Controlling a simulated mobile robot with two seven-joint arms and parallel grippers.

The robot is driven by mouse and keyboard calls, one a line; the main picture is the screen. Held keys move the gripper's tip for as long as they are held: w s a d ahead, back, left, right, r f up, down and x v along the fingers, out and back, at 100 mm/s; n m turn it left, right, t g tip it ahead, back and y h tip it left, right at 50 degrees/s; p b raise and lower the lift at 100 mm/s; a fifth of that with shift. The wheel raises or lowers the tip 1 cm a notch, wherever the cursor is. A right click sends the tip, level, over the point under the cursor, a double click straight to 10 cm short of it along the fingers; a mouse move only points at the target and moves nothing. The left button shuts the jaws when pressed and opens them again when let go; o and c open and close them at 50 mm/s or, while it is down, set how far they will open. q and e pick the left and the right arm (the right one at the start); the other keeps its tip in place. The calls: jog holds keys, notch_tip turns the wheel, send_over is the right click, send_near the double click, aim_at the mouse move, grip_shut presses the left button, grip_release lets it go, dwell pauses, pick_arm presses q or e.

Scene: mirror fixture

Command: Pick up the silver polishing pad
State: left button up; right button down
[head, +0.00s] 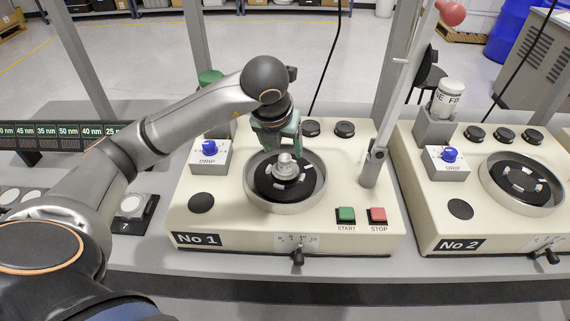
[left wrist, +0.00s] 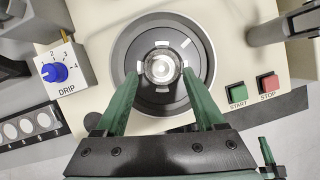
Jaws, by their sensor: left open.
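The silver polishing pad (head: 285,169) sits on the black round plate in the bowl of the machine marked No 1. In the left wrist view the pad (left wrist: 160,67) is a shiny round piece with a knob, near the plate's centre. My left gripper (head: 279,150), with green fingers, is above the bowl and partly in front of the plate's far side. In the left wrist view the left gripper (left wrist: 163,72) is open, one finger on each side of the pad. I cannot tell whether the fingers touch it. My right gripper is not in view.
The No 1 machine has a blue DRIP knob (head: 209,147), a green START button (head: 346,215) and a red STOP button (head: 377,215). A grey upright arm (head: 374,165) stands right of the bowl. A second machine (head: 460,236), No 2, stands to the right.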

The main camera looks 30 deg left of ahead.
aim_at(285, 159)
pick_arm(q)
jog(key=p+x, duration=0.1)
jog(key=x, duration=0.4)
jog(key=shift+s+d+f, duration=0.1)
jog(key=shift+f, duration=0.1)
jog(key=c, duration=0.9)
jog(key=shift+c, duration=0.5)
jog(key=shift+r, duration=0.15)
